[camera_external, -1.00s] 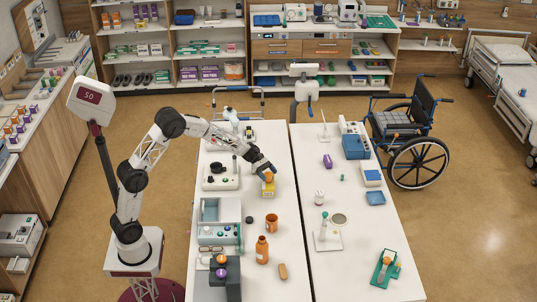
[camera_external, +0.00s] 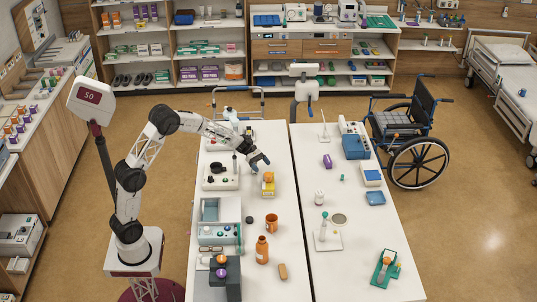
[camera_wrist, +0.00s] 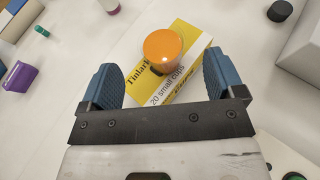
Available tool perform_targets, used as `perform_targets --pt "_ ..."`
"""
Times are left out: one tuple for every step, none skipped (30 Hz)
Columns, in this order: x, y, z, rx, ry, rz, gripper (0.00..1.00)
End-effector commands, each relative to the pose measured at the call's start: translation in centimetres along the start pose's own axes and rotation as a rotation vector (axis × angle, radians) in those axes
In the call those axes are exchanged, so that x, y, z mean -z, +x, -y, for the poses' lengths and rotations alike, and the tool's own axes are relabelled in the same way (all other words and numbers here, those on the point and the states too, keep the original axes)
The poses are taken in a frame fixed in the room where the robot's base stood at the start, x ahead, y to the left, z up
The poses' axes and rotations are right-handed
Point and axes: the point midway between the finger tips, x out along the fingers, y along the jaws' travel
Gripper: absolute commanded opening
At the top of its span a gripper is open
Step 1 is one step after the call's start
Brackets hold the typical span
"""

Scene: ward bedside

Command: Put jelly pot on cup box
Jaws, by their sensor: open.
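The orange jelly pot (camera_external: 269,176) sits on top of the yellow and white cup box (camera_external: 268,189) on the left table. In the wrist view the round orange top of the pot (camera_wrist: 163,49) covers part of the box (camera_wrist: 181,80), whose face reads "20 small cups". My gripper (camera_external: 260,163) is open and empty, just above and behind the pot in the external view. In the wrist view its blue fingers stand wide apart on either side of the box, with the pot beyond and between them, apart from both. The pot's underside is hidden.
An orange mug (camera_external: 271,223), an orange bottle (camera_external: 262,250) and a small dark round thing (camera_external: 249,220) stand nearer the camera. A white device (camera_external: 221,177) is left of the box. Bare tabletop lies right of the box, up to the gap between the tables.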

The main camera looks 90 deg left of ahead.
Motion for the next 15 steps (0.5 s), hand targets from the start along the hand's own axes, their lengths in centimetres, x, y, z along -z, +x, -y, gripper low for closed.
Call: perform_targets --pt "0.0 -0.9 0.0 -0.002 0.001 0.000 0.88" --pt "0.0 -1.4 0.0 -0.002 0.001 -0.001 0.88" --pt "0.0 -2.0 -0.1 -0.003 0.001 -0.001 0.88" --pt "0.0 -2.5 0.0 -0.003 0.001 -0.001 0.88" --pt "0.0 -2.8 0.0 -0.002 0.001 0.000 0.88" --pt "-0.1 -3.3 0.0 -0.002 0.001 0.000 0.88" --pt "-0.1 -3.6 0.0 -0.001 0.001 0.000 0.88" --pt "0.0 -4.0 0.0 -0.001 0.001 0.000 0.88" --pt "0.0 -4.3 0.0 -0.001 0.001 0.000 0.88" --pt "0.0 -4.6 0.0 -0.001 0.001 -0.001 0.88" --pt "0.0 -4.8 0.0 -0.001 0.001 -0.001 0.88" --pt "0.0 -5.0 0.0 -0.001 0.001 -0.001 0.88" --pt "0.0 -5.1 0.0 -0.001 0.001 -0.001 0.88" --pt "0.0 -5.2 0.0 -0.001 0.001 -0.001 0.88" --pt "0.0 -5.3 0.0 0.000 0.001 -0.001 0.88"
